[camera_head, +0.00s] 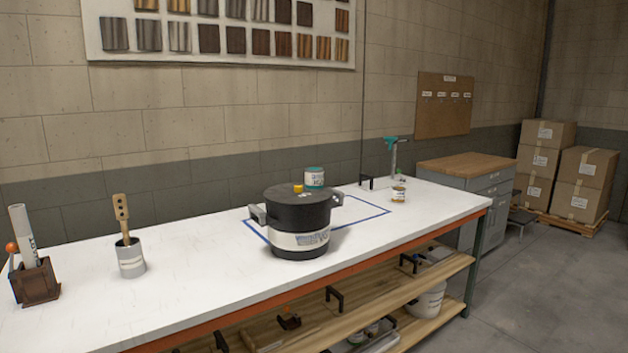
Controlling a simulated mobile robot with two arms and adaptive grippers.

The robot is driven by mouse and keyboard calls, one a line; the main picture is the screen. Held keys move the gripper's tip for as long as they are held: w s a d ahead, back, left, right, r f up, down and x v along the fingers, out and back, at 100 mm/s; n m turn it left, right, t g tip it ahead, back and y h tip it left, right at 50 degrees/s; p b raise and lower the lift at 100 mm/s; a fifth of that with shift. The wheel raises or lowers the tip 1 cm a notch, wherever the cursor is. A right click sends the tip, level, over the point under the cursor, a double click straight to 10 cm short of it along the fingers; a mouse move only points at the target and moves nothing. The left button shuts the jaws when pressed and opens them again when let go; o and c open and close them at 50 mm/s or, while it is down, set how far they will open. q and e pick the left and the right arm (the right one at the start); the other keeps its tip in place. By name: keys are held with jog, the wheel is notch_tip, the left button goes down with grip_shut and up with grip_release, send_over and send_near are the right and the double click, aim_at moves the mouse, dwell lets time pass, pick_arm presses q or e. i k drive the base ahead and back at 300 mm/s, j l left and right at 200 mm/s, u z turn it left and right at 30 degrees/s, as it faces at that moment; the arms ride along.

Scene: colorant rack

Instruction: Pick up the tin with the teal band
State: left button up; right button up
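A tin with a teal band (315,178) shows just above the far right rim of a black pot (297,213) on the white workbench (190,255). Its upper part is visible and it looks upright. Its base is hidden by the pot, so I cannot tell whether it stands behind the pot or touches it. Neither of my grippers shows in this view.
The black pot has side handles and a yellow lid knob. Blue tape (372,215) marks an area around it. A grey cup with a wooden tool (131,258) and a brown holder (36,281) stand left. A teal-topped stand (391,155) is at the back right.

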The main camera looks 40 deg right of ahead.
aim_at(314, 175)
jog(key=i+l, duration=0.15)
jog(key=l, duration=0.25)
jog(key=i+l, duration=0.1)
jog(key=l, duration=0.3)
jog(key=i+l, duration=0.15)
jog(key=l, duration=0.25)
jog(key=i+l, duration=0.1)
jog(key=l, duration=0.35)
